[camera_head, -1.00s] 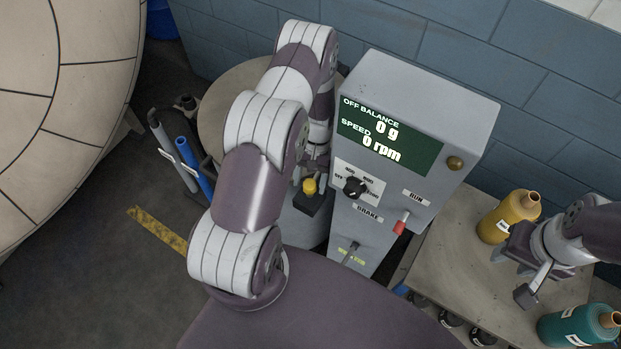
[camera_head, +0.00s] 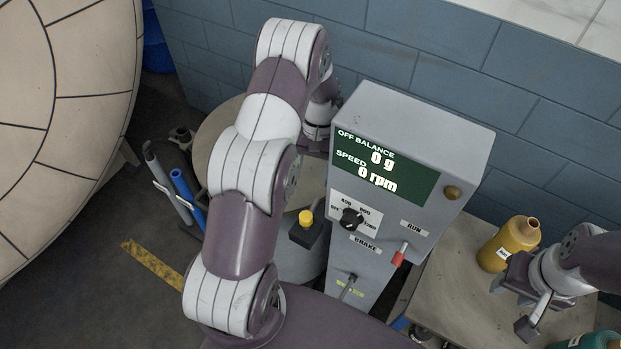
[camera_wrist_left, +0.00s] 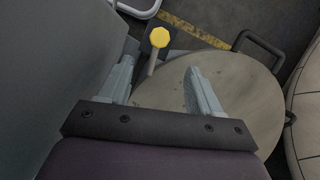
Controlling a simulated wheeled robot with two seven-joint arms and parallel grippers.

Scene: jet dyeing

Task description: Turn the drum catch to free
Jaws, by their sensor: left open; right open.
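The drum catch appears to be the yellow-knobbed handle (camera_head: 305,217) on a black block, left of the grey control console (camera_head: 455,125). In the left wrist view the yellow knob (camera_wrist_left: 160,37) tops a short pale stem, beyond and between my fingertips, not gripped. My left gripper (camera_wrist_left: 161,72) is open and empty above the round drum lid (camera_wrist_left: 240,95). In the head view its fingers are hidden behind the console and arm. My right gripper (camera_head: 512,306) is open and empty above the side table.
The console carries a screen reading 0 g and 0 rpm, a black dial (camera_head: 351,219), a red-tipped run lever (camera_head: 400,254) and a brake lever (camera_head: 349,285). A yellow bottle (camera_head: 508,243) stands on the side table (camera_head: 455,290). A blue wall is behind.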

